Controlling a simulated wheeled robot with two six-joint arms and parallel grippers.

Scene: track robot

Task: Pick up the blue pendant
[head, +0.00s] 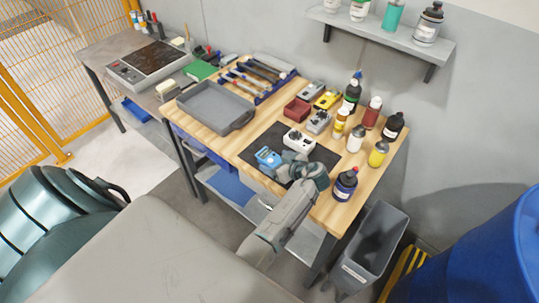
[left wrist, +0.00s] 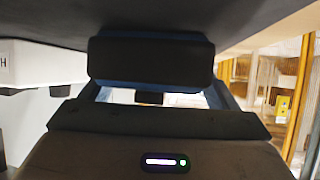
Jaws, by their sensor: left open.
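The blue pendant (head: 268,157) is a small boxy unit with controls on its face. It lies on the black mat (head: 255,145) on the wooden workbench in the head view. My left gripper (head: 284,170) is open right beside it, on its right and near side; I cannot tell whether they touch. In the left wrist view two dark finger pads (left wrist: 152,90) stand apart, with blue edges and a bright gap between them. What those blue edges belong to is unclear. My right gripper is not in view.
A white pendant (head: 298,140) lies just behind the blue one, with grey (head: 319,121) and yellow (head: 328,99) ones farther back. Several bottles (head: 355,138) stand on the right. A grey tray (head: 215,104) is at left. A bin (head: 372,250) stands by the bench's right end.

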